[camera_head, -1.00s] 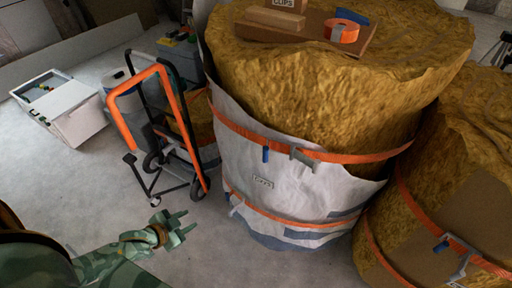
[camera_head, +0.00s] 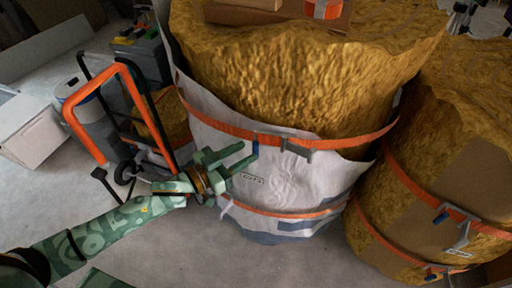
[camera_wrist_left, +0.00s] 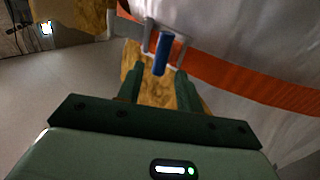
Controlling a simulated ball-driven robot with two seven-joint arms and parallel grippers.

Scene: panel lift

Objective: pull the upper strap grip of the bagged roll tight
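The bagged roll is a big yellow-brown roll in a white bag (camera_head: 285,180). An upper orange strap (camera_head: 345,142) circles it, with a grey buckle (camera_head: 297,147) and a small blue strap grip (camera_head: 255,148) hanging left of the buckle. My left gripper (camera_head: 249,153) is open, its fingers at the blue grip in the head view. In the left wrist view, the blue grip (camera_wrist_left: 161,54) lies just ahead of the gap between the open, empty fingertips (camera_wrist_left: 158,73). My right gripper is out of view.
A lower orange strap (camera_head: 285,213) circles the same bag. Another strapped roll (camera_head: 440,160) stands close at the right. An orange-and-black hand truck (camera_head: 80,128) stands left, near my left arm. A white box (camera_head: 30,130) is farther left. Bare floor shows in front.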

